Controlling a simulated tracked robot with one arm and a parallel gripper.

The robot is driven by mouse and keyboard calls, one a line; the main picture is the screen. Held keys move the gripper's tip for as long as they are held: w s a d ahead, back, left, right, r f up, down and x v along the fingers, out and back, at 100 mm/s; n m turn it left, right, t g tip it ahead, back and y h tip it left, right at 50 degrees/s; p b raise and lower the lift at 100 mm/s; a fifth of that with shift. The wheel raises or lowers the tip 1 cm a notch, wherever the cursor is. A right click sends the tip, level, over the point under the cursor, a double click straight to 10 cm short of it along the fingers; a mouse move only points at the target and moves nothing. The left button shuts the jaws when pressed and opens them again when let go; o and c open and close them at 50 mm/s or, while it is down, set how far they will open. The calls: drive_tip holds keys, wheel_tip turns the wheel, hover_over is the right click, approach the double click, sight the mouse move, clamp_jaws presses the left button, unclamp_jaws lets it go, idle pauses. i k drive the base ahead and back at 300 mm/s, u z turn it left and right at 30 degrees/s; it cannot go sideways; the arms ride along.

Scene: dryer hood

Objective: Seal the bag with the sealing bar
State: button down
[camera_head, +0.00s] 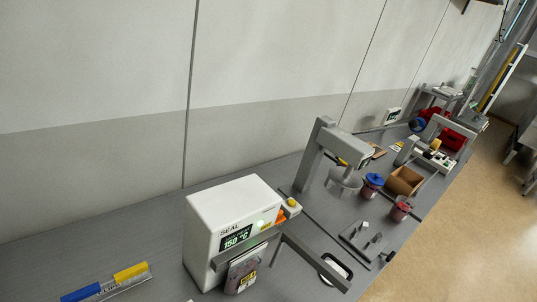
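The white sealer box (232,218) stands on the grey bench, marked SEAL, with a display reading 150 °C. A grey sealing bar (312,262) runs across its front and out to the right, ending near a dark rounded loop (336,268) that looks like a handle. A small bag (242,272) with a yellow mark and a dark reddish lower part is at the sealer's front, just below the bar. I cannot tell whether the bar touches it. My gripper is not in view.
Further right are a blue-lidded jar (372,186), a red-lidded jar (401,208), an open cardboard box (404,181) and a grey plate with fittings (362,240). A blue-and-yellow strip (106,284) lies front left.

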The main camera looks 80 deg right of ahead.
sight(343, 284)
drive_tip(key=u, duration=0.4)
drive_tip(key=k, duration=2.75)
drive_tip(key=z, duration=1.2)
drive_tip(key=i, duration=1)
drive_tip(key=u, duration=0.15)
